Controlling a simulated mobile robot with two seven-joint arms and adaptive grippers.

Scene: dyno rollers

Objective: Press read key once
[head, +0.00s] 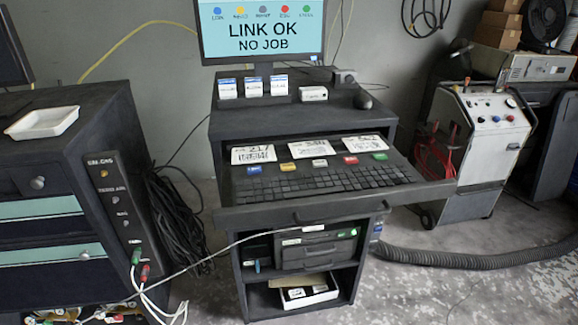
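A keyboard (318,182) lies on the pulled-out drawer of a dark cart. Above its black keys is a row of coloured keys: blue (254,169), yellow (287,166), pale grey (319,163), red (350,160) and green (380,156). I cannot tell from the keys which is the read key. The monitor (264,35) shows "LINK OK" and "NO JOB" under coloured dots in the same colour order; their small labels are too blurred to read surely. Neither of my grippers is in view.
Printed cards (253,155) lie behind the coloured keys. The drawer's front edge (335,203) sticks out. A dark cabinet (70,190) with plugged cables stands left, a white machine (490,130) right. A pale cable (240,241) crosses before the cart. A hose (470,258) lies on the floor.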

